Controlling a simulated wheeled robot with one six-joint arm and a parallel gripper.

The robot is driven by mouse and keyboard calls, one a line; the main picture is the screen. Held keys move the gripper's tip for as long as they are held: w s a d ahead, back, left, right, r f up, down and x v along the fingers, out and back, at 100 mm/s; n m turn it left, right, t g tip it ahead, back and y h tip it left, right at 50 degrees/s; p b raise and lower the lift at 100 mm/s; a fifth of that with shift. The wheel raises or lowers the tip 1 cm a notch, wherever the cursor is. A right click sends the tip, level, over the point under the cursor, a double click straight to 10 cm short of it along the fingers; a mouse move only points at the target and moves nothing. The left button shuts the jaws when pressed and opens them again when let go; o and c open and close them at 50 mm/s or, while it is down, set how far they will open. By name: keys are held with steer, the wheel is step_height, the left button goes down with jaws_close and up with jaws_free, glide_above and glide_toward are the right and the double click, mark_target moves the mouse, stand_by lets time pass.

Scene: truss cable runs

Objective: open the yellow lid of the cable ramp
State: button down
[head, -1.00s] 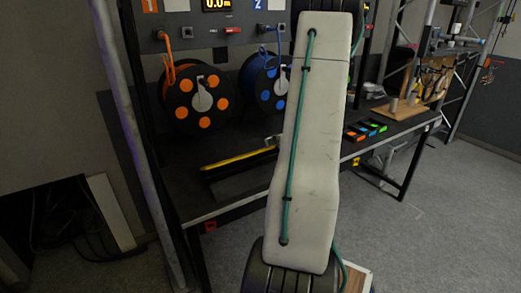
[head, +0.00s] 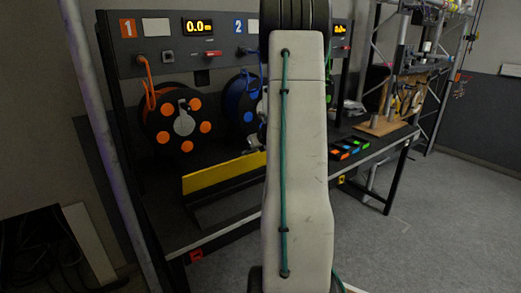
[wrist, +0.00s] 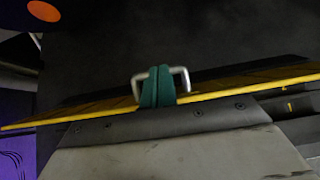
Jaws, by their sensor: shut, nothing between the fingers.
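The yellow lid (head: 215,174) of the cable ramp stands tilted up in the head view, its broad yellow face showing. Its right end is hidden behind my arm. In the wrist view the lid (wrist: 90,108) is nearly edge-on, a thin yellow band across the picture. A pale metal handle (wrist: 184,76) stands on it. My gripper (wrist: 158,74) is shut and empty, its green fingers together inside the handle's outline. Whether they touch the handle I cannot tell. The dark ramp body (head: 228,205) lies below the lid in the head view.
An orange-spotted cable reel (head: 172,118) and a blue one (head: 238,100) stand behind the lid, under a panel (head: 165,62) with displays. Several coloured blocks (head: 352,147) lie right on the bench. The floor at right (head: 440,220) is clear.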

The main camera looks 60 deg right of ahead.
steer(key=shift+w+d+f, duration=0.1)
steer(key=shift+w+d, duration=0.2)
steer(key=shift+w, duration=0.4)
steer(key=shift+w+d+f, duration=0.1)
steer(key=shift+w+d, duration=0.25)
steer(key=shift+w, duration=0.4)
steer(key=shift+w+d, duration=0.3)
steer(key=shift+w, duration=0.4)
